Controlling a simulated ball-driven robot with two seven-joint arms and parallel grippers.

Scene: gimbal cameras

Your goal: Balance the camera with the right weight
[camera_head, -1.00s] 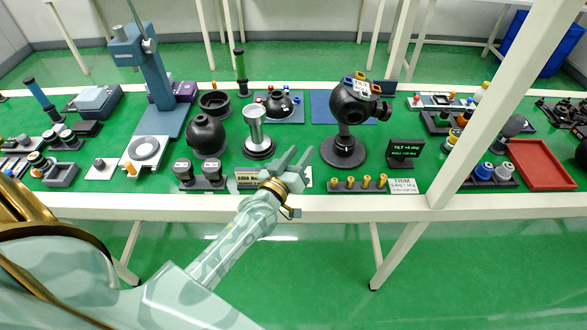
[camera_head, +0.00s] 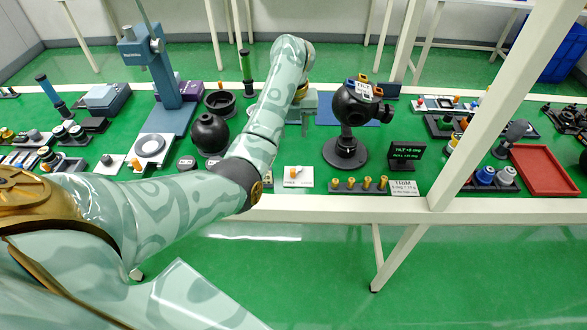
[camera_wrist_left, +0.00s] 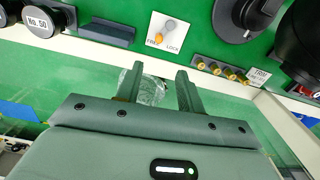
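Several brass trim weights (camera_head: 367,182) sit in a rack by a TRIM card (camera_head: 404,187); the rack also shows in the wrist view (camera_wrist_left: 216,68). A white FREE/LOCK plate (camera_head: 298,176) lies left of the rack. In the wrist view its orange lever end (camera_wrist_left: 158,39) is by FREE. My left gripper (camera_head: 304,116) is raised left of the camera, open and empty in the wrist view (camera_wrist_left: 159,75). My right gripper is out of view.
A black round vessel (camera_head: 209,134) and a blue press stand (camera_head: 150,65) stand left. A red tray (camera_head: 544,167) lies right. A white post (camera_head: 500,110) crosses in front of the right side. My left arm hides part of the table's middle.

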